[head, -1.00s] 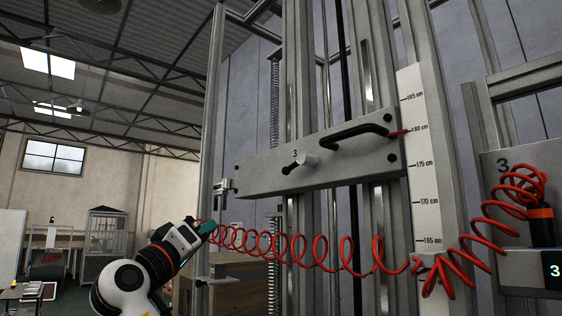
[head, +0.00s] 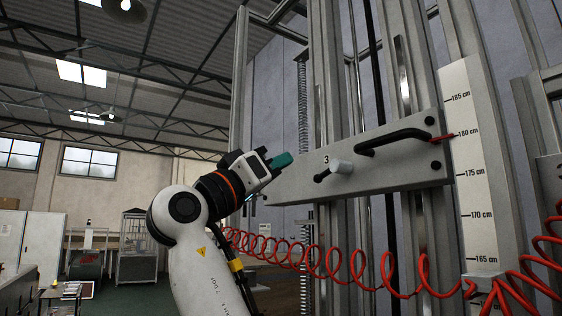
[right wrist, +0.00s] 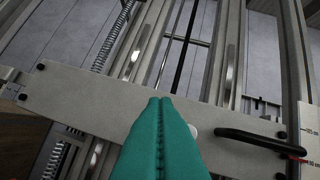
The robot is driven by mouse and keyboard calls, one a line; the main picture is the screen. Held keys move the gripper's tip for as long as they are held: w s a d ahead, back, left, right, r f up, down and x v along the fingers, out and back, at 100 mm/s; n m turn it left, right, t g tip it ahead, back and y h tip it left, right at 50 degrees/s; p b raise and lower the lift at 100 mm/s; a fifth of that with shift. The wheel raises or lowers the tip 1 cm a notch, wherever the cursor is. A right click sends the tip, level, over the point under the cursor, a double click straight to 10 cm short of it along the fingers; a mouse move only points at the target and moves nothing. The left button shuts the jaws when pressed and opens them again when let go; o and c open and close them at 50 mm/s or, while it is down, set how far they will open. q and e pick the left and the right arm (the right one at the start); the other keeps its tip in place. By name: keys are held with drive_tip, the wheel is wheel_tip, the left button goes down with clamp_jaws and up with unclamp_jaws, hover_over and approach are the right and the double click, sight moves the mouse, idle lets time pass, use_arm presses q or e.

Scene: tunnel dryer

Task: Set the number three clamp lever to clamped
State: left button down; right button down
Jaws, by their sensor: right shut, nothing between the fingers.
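The number three clamp lever (head: 322,175) is a short black lever on a round silver hub (head: 341,166), below a black "3" on the grey crossplate (head: 390,150). It points down and to the left. My right gripper (head: 282,160) has teal fingers, shut and empty, to the left of the lever and apart from it in the picture. In the right wrist view the shut fingers (right wrist: 160,100) stand in front of the crossplate (right wrist: 75,98). The hub (right wrist: 192,131) just shows beside them; the black lever is hidden there. My left gripper is out of view.
A black bar handle (head: 400,139) with a red pointer sits right of the lever, beside a white height scale (head: 468,170). A coiled red hose (head: 350,280) hangs below the crossplate. Upright metal profiles (head: 240,80) frame the area.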

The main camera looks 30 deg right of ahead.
drive_tip(key=r+p+x, duration=0.1)
drive_tip(key=p+x, duration=0.4)
drive_tip(key=x, duration=0.3)
drive_tip(key=f, duration=0.2)
drive_tip(key=s+f, duration=0.1)
drive_tip(key=f, duration=0.2)
drive_tip(key=shift+s+d, duration=0.1)
drive_tip(key=shift+d, duration=0.15)
